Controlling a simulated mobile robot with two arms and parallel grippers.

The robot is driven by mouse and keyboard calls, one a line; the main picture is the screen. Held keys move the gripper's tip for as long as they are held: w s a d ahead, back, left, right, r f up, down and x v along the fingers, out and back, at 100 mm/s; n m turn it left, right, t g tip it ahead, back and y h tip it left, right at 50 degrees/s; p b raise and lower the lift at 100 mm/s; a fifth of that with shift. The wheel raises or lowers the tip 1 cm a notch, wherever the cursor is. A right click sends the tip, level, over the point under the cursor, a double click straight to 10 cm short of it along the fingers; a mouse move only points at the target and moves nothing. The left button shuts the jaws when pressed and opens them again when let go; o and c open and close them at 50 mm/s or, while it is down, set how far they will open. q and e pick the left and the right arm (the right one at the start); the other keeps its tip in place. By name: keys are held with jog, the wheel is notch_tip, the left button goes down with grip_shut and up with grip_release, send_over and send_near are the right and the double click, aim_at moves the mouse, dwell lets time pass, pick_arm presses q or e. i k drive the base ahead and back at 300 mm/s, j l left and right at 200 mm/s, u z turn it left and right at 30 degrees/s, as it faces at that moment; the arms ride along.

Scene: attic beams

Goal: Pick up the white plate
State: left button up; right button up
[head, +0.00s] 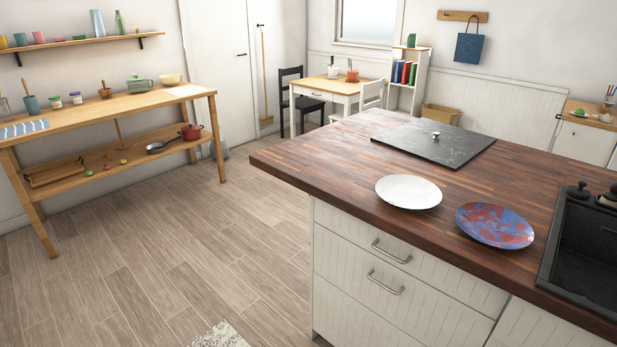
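The white plate (408,191) lies flat on the dark wooden countertop (330,165) of the island, near its front edge. Nothing covers it. A red and blue plate (494,225) lies to its right, close but apart. Neither of my grippers shows in the head view.
A dark square slab (433,142) with a small knob lies behind the plates. A black sink (585,255) is at the right. Drawers with metal handles (391,251) are below the counter front. The counter left of the white plate is clear, and the wooden floor (170,255) at left is mostly open.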

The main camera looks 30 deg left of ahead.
aim_at(404, 191)
jog(key=i+l+u, duration=0.2)
jog(key=u, duration=0.15)
jog(key=i+l+u, duration=0.7)
jog(key=i+l+z, duration=0.15)
jog(key=l, duration=0.25)
jog(key=l+z, duration=0.1)
jog(key=l, duration=0.3)
jog(key=k+l+z, duration=0.1)
jog(key=l+z, duration=0.3)
jog(key=k+l+z, duration=0.1)
jog(key=l+z, duration=0.7)
